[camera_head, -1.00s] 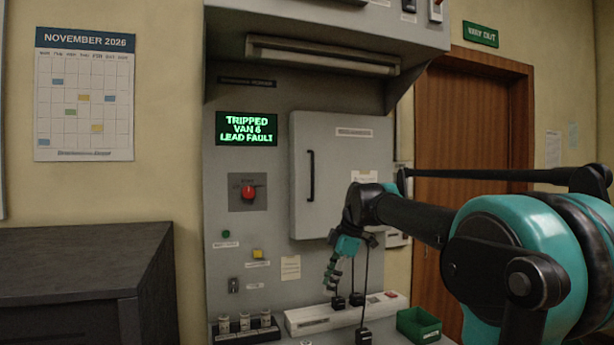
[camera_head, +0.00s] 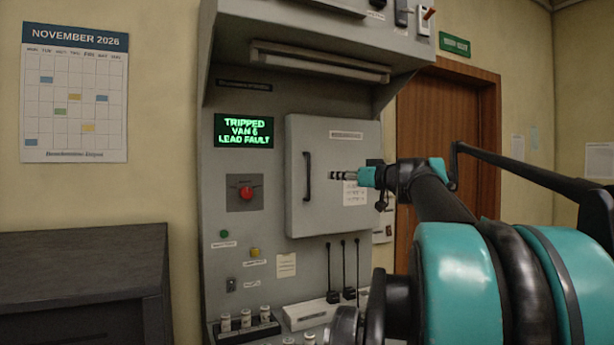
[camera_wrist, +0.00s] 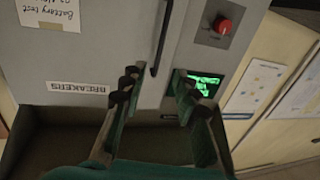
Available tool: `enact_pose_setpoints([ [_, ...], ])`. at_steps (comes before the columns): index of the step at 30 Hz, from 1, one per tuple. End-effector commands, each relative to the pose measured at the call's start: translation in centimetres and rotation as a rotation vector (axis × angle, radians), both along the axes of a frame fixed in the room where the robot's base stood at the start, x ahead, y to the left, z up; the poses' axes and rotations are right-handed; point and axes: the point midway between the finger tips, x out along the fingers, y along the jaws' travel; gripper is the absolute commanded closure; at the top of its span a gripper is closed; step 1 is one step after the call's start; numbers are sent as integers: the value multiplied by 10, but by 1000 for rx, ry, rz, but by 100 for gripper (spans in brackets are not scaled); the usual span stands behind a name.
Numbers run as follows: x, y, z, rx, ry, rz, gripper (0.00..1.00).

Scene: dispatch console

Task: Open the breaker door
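The breaker door (camera_head: 333,215) is a grey panel on the console front and appears closed. Its black vertical handle (camera_head: 307,176) is along the left side. My gripper (camera_head: 338,176) points left across the door, with its tips just right of the handle in the head view. In the wrist view, which is turned over, my gripper (camera_wrist: 155,82) has its two dark fingers spread apart with nothing between them. The handle (camera_wrist: 164,35) lies ahead, in line with the gap between the fingers. I cannot tell the exact distance to it.
A green-lit screen (camera_head: 243,130) and a red knob (camera_head: 246,193) are left of the door. An overhanging hood (camera_head: 320,28) is above. Black plugs (camera_head: 349,293) on cords and a white strip stand below. A dark cabinet (camera_head: 80,290) is at the left.

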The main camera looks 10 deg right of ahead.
Motion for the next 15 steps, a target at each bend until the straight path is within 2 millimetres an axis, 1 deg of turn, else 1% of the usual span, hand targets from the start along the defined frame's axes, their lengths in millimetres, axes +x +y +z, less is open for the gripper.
enact_pose_setpoints([
  [1,8,7,0,0,0,5,69],
  [15,90,52,0,-2,1,5,69],
])
